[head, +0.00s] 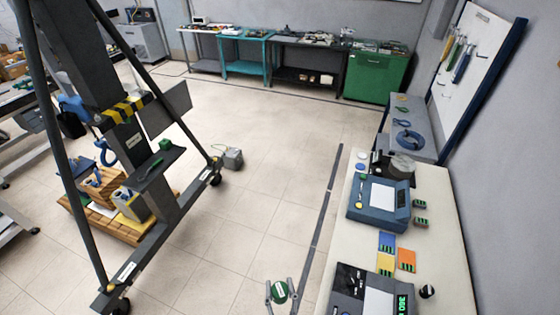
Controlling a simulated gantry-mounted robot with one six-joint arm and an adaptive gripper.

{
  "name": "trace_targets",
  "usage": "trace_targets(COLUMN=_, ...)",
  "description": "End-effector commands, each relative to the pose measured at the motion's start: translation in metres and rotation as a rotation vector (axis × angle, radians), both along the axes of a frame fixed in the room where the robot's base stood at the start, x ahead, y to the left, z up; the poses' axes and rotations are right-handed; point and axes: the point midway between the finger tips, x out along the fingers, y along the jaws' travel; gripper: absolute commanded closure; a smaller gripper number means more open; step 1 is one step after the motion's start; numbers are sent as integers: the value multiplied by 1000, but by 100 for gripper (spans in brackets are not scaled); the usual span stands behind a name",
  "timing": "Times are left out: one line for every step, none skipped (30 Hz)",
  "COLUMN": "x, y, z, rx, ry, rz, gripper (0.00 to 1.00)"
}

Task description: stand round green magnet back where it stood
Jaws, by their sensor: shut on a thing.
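The round green magnet (279,298) is at the bottom of the head view, with a pale label across its face. My gripper (280,286) is shut on it, with one grey finger on each side. The gripper and magnet show over the floor, just left of the long white-topped bench (438,240). Whether the magnet is tilted, and its height, I cannot tell.
On the bench are a blue instrument (377,205), a dark instrument with a green display (375,290), blue (387,241), orange (406,260) and yellow (385,264) cards, and a small black knob-like thing (427,291). A dark rail (324,225) runs along the floor beside the bench. A gantry frame (165,215) stands left.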

Motion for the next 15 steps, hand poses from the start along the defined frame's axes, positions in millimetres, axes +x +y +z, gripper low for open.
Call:
trace_targets(x=3, y=3, z=-4, rx=0, ry=0, rz=-22, gripper=100)
trace_targets(x=5, y=2, z=-7, rx=0, ry=1, rz=-41, gripper=100)
trace_targets(x=8, y=2, z=-12, rx=-2, ry=8, rz=-66, gripper=100)
trace_targets(x=10, y=2, z=-15, rx=-3, ry=14, rz=-85, gripper=100)
trace_targets(x=12, y=2, z=-18, rx=-4, ry=14, rz=-104, gripper=100)
trace_targets(x=14, y=2, z=-20, rx=-5, ry=11, rz=-127, gripper=100)
trace_targets(x=16, y=3, z=-21, rx=-4, ry=4, rz=-143, gripper=100)
trace_targets(x=16, y=2, z=-21, rx=-5, ry=-2, rz=-151, gripper=100)
trace_targets(x=16, y=1, z=-20, rx=-4, ry=-1, rz=-152, gripper=100)
trace_targets(x=16, y=0, z=-20, rx=-4, ry=-1, rz=-152, gripper=100)
trace_targets(x=16, y=0, z=-20, rx=-4, ry=-1, rz=-151, gripper=100)
trace_targets(x=16, y=0, z=-20, rx=-4, ry=-1, rz=-151, gripper=100)
trace_targets(x=16, y=0, z=-20, rx=-4, ry=-1, rz=-151, gripper=100)
trace_targets(x=16, y=0, z=-20, rx=-4, ry=-1, rz=-150, gripper=100)
trace_targets(x=16, y=0, z=-20, rx=-4, ry=-2, rz=-150, gripper=100)
